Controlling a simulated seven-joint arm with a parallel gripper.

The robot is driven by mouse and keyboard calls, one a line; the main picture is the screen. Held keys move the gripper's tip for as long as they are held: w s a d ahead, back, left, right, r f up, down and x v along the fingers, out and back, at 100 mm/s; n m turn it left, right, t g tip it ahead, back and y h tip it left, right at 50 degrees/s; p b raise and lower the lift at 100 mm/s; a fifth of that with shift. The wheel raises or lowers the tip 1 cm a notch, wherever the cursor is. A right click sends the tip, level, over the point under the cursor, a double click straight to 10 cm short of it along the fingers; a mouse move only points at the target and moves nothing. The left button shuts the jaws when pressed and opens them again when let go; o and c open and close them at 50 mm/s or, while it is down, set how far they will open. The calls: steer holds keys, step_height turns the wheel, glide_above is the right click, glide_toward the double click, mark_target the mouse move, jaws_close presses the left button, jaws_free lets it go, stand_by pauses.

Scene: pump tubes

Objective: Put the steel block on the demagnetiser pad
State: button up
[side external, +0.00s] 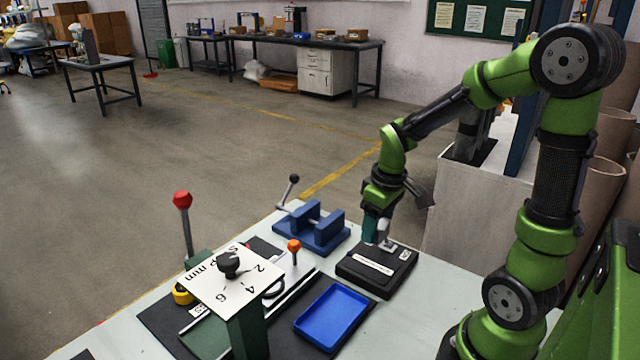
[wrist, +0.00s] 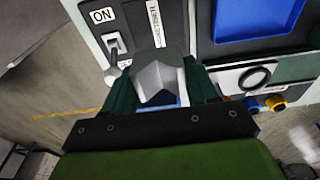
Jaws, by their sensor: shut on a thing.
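The demagnetiser pad (side external: 372,277) is a black box with a white label strip, on the bench in front of my arm. In the wrist view its black top (wrist: 140,22) shows beyond the fingers, with a label and an ON switch. My gripper (side external: 377,232) is low at the pad's far edge, fingers pointing down. It is shut on the grey steel block (wrist: 158,80), which sits between the dark green fingers in the wrist view. In the side view the block is small and partly hidden by a finger; I cannot tell whether it touches the pad.
An empty-looking blue tray (side external: 332,314) lies left of the pad. A blue vise-like fixture (side external: 312,228) stands behind it. A white dial plate (side external: 232,270) with a black knob, an orange-knobbed lever (side external: 294,250) and a red-knobbed lever (side external: 183,205) stand farther left.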

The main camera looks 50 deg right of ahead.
mark_target(371, 264)
step_height(371, 264, down, 8)
steer(key=shift+r, duration=0.15)
stand_by(0.4)
steer(key=shift+f, duration=0.25)
steer(key=o, duration=1.2)
steer(key=shift+c, duration=0.2)
